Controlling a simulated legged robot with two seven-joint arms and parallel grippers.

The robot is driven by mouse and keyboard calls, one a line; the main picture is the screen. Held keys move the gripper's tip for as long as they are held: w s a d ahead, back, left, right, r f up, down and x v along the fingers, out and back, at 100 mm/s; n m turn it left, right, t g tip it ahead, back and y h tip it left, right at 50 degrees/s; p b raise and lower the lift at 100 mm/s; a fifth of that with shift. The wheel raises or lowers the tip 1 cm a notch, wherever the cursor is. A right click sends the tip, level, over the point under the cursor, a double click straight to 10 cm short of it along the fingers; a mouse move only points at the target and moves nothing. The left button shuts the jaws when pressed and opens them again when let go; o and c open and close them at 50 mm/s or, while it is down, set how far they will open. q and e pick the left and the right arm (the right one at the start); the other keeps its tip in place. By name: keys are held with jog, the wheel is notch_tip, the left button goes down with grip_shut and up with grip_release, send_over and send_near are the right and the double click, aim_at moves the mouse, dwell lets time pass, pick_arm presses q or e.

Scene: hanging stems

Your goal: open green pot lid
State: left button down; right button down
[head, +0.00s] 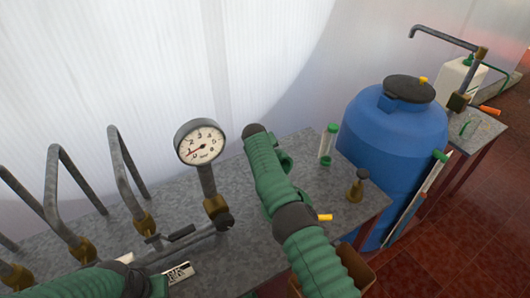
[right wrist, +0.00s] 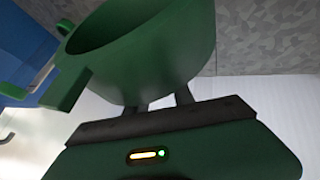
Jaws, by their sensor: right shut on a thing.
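My right gripper (right wrist: 165,103) is shut on a hollow green thing (right wrist: 150,50), with the fingers against its outer wall in the right wrist view. Its rounded wall and open rim show, with a square tab at the left. I cannot tell whether this is the pot or its lid. In the head view my right arm reaches over the bench, and a small green curved part (head: 284,161) shows beside it. The right fingertips are hidden there. My left arm is at the bottom left edge; its fingers are not visible.
A pressure gauge (head: 200,142) stands on the grey bench (head: 305,215) left of my right arm. Bent pipes (head: 125,175) rise at the left. A green-capped clear tube (head: 328,143), a brass fitting (head: 356,186) and a blue barrel (head: 395,140) stand to the right.

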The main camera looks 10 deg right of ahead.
jog(key=shift+s+a+f+g, duration=0.1)
jog(key=shift+s+f+g, duration=0.1)
jog(key=shift+f, duration=0.3)
jog(key=shift+s+a+f+g, duration=0.1)
jog(key=shift+s+f, duration=0.1)
jog(key=shift+f, duration=0.25)
jog(key=c, duration=1.4)
grip_release()
jog(key=o, duration=0.3)
jog(key=shift+a, duration=0.1)
jog(key=shift+w, duration=0.15)
jog(key=s+a+r+p, duration=0.1)
jog(key=a+r+p, duration=0.2)
jog(key=r, duration=0.6)
jog(key=s+a+r+p, duration=0.1)
jog(key=a+r+p, duration=0.2)
jog(key=r+p, duration=0.5)
jog(key=shift+v, duration=0.95)
jog(key=shift+w+a, duration=0.1)
